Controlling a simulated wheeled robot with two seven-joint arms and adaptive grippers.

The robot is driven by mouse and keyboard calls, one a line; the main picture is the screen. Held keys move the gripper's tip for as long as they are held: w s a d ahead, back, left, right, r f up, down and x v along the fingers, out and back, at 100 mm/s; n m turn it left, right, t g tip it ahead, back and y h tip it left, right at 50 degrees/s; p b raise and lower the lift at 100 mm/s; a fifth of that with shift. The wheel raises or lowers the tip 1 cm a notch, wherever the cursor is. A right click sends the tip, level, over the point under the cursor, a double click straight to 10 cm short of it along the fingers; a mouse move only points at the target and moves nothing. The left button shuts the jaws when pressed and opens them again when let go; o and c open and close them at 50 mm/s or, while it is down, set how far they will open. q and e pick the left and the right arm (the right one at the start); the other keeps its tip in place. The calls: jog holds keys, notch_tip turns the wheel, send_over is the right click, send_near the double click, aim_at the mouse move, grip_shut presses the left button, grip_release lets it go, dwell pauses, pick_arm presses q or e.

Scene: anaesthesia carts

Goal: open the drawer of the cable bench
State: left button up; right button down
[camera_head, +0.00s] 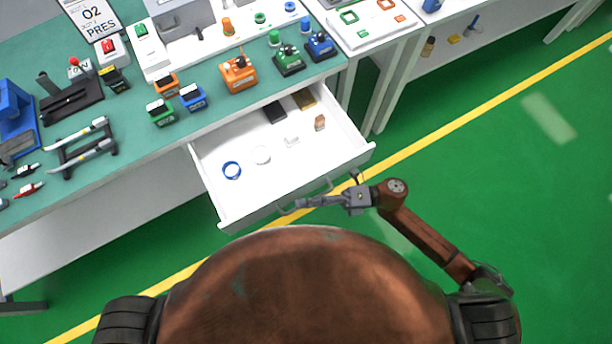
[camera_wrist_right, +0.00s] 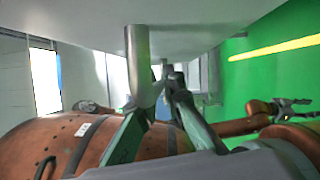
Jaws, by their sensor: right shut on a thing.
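The cable bench (camera_head: 130,140) has a green top, and its white drawer (camera_head: 255,200) stands well out from under it. The grey bar handle (camera_head: 318,190) is on the drawer's front. My right gripper (camera_head: 298,203) is shut on the handle at the drawer's front edge. In the right wrist view the handle (camera_wrist_right: 140,65) hangs down from the white drawer front between the fingers (camera_wrist_right: 158,105). My left gripper is outside the head view. A forked end of an arm (camera_wrist_right: 287,106) shows small at the right of the wrist view, too small to read its jaws.
Coloured connector blocks and tools crowd the bench top. A white table (camera_head: 385,45) stands to the right. Green floor (camera_head: 500,170) is clear at the right.

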jog(key=c, duration=2)
grip_release()
jog(key=shift+c, duration=0.2)
jog(key=w+d+f, duration=0.1)
jog(key=d, duration=1.1)
jog(key=shift+w, duration=0.25)
